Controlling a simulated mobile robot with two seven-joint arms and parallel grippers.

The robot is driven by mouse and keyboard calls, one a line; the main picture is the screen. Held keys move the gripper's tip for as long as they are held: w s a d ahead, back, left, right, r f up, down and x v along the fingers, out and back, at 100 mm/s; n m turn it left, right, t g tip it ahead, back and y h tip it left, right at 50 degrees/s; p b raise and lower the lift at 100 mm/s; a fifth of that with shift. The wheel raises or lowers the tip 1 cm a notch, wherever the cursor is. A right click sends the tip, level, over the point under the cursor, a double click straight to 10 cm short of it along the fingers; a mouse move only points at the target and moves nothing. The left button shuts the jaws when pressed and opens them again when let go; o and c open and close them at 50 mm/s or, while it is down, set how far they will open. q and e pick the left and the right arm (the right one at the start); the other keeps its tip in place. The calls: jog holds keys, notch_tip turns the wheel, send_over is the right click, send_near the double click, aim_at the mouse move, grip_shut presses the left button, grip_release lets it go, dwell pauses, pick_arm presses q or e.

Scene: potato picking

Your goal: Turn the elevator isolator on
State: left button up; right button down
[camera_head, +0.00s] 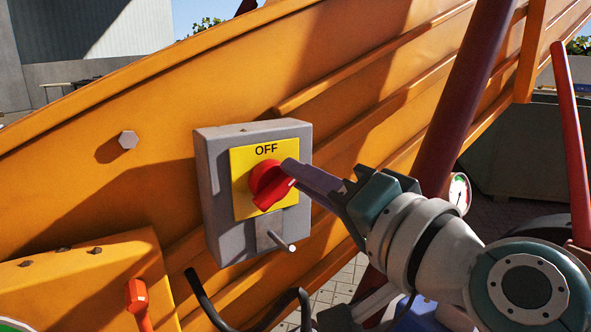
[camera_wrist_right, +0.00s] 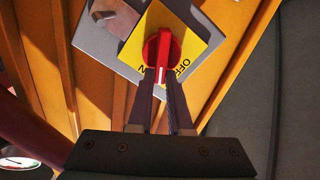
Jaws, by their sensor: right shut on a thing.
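The isolator is a grey box (camera_head: 214,200) on the orange machine side, with a yellow plate (camera_head: 242,160) marked OFF at the top. Its red rotary knob (camera_head: 265,184) is at the plate's middle. My right gripper (camera_head: 288,172) reaches in from the right and is shut on the knob. In the right wrist view, the two fingers (camera_wrist_right: 162,80) sit either side of one end of the red knob (camera_wrist_right: 163,48). A white mark shows on that end, between the letters OFF and a partly hidden label ending in N. My left gripper is not in view.
A metal hasp and pin (camera_head: 276,240) stick out below the knob. A lower orange housing (camera_head: 80,285) with a red lever (camera_head: 137,296) stands at the left. A dark cable (camera_head: 205,300) runs below the box. A dark red post (camera_head: 465,100) and a gauge (camera_head: 460,193) are at the right.

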jog(key=m, duration=0.3)
jog(key=f+m, duration=0.1)
jog(key=m, duration=0.2)
jog(key=shift+d+f, duration=0.15)
jog(key=shift+m, duration=0.4)
jog(key=c, duration=0.8)
grip_release()
jog(key=shift+w, duration=0.1)
jog(key=shift+c, duration=0.2)
jog(key=v, duration=1)
